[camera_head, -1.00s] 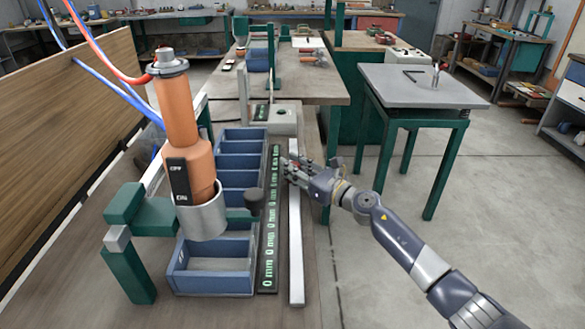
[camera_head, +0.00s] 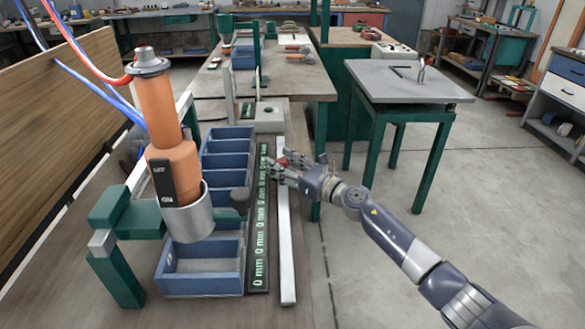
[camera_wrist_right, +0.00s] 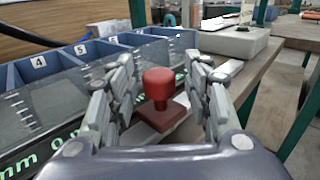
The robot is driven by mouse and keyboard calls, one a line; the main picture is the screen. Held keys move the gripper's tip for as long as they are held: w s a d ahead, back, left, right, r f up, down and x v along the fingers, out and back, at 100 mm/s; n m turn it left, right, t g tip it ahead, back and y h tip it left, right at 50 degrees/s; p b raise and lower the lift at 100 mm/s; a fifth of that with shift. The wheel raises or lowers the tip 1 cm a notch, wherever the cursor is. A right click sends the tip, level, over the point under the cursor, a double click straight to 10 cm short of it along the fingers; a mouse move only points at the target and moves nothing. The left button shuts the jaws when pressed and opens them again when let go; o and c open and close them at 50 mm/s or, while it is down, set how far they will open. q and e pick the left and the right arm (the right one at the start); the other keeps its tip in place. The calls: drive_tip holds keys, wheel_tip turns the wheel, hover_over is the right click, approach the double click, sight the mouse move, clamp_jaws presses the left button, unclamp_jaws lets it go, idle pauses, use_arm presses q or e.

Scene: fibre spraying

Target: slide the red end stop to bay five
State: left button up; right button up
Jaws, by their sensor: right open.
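The red end stop (camera_wrist_right: 160,100) has a round knob on a square base. It sits on the pale rail, between the open fingers of my right gripper (camera_wrist_right: 160,108) in the right wrist view. In the head view only a bit of red shows at my right gripper (camera_head: 284,172), which is above the rail (camera_head: 286,240). The row of blue bays (camera_head: 205,262) runs left of the rail. In the wrist view labels 4 (camera_wrist_right: 38,62) and 5 (camera_wrist_right: 80,49) show, with the stop right of and nearer than label 5. My left gripper is not in view.
A black scale strip (camera_head: 260,220) with green millimetre marks lies between the bays and rail. An orange spray unit (camera_head: 172,150) on a green bracket stands at the left. A grey block (camera_head: 270,119) sits beyond the rail.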

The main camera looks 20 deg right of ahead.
drive_tip(key=v, duration=1.2)
drive_tip(key=shift+d, duration=0.1)
